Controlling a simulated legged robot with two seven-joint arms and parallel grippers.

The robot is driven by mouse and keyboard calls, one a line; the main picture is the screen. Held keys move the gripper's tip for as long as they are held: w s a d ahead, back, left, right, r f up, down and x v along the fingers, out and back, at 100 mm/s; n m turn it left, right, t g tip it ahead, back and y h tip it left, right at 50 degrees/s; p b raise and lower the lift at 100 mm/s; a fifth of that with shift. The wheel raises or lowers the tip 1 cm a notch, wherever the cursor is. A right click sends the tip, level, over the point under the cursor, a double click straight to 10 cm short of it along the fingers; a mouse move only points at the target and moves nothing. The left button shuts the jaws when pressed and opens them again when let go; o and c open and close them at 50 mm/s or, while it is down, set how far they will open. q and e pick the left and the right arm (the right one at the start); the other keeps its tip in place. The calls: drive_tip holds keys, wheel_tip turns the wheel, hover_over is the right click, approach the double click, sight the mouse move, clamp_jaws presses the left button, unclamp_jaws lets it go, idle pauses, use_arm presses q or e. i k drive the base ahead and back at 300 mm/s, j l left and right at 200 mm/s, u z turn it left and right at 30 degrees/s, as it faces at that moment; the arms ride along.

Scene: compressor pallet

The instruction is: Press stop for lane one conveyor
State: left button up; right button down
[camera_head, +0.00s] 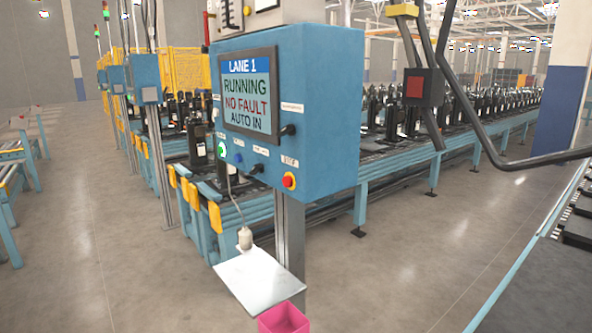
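A blue control box (315,110) stands on a grey post in the middle of the view. Its screen (249,95) reads LANE 1, RUNNING, NO FAULT, AUTO IN. Below the screen is a row with a lit green button (222,149), a blue button (238,158) and a black switch (256,168). A red button on a yellow ring (289,181) sits at the lower right corner of the front face. The small labels are too blurred to read. The conveyor (390,190) runs behind the box and carries many black compressors. Neither of my grippers is in view.
A metal shelf (262,280) on the post holds a small white corded device (245,238), with a pink bin (284,318) below. A black tubular frame (500,160) hangs at the right, near a dark box with a red face (415,87). The floor in front is clear.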

sight(287, 181)
drive_tip(key=i+j+z, duration=0.25)
drive_tip(key=j, duration=0.4)
drive_tip(key=i+j+z, duration=0.15)
drive_tip(key=i+j, duration=0.15)
drive_tip(key=i+j+z, duration=0.1)
drive_tip(key=j, duration=0.35)
